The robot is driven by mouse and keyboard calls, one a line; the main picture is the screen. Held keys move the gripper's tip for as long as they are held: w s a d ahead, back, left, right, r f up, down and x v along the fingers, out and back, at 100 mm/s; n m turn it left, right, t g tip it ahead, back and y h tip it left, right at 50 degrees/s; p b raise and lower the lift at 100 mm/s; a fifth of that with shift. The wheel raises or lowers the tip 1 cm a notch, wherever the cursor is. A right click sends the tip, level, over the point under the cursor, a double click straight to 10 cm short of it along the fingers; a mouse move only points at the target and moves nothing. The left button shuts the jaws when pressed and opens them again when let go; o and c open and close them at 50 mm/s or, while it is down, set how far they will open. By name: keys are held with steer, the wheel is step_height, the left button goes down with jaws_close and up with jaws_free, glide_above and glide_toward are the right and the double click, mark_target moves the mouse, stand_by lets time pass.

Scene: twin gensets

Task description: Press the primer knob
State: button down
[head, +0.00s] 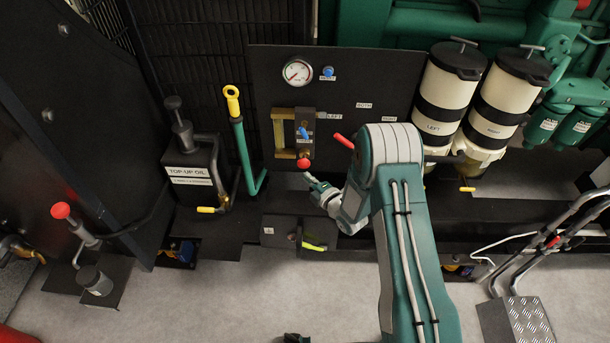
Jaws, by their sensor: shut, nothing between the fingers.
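No readable label names a primer knob. A red round knob (304,163) sits at the lower end of a small valve assembly on the black panel (390,75). Another red knob (60,210) tops a tilted grey lever or plunger at the far left. My gripper (309,178) is shut and empty, its tip just below the panel's red knob in the picture. I cannot tell whether they touch. My forearm hides part of the panel's lower right.
A gauge (298,72) and blue button (328,72) are on the panel. A red handle (344,140) lies close to my arm. The top-up oil can (190,175) stands left. Left (438,110) and right (502,110) canisters stand right. Grey floor (240,300) lies in front.

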steer(key=v, duration=0.7)
steer(key=shift+s+d, duration=0.2)
steer(key=shift+s, duration=0.05)
stand_by(0.4)
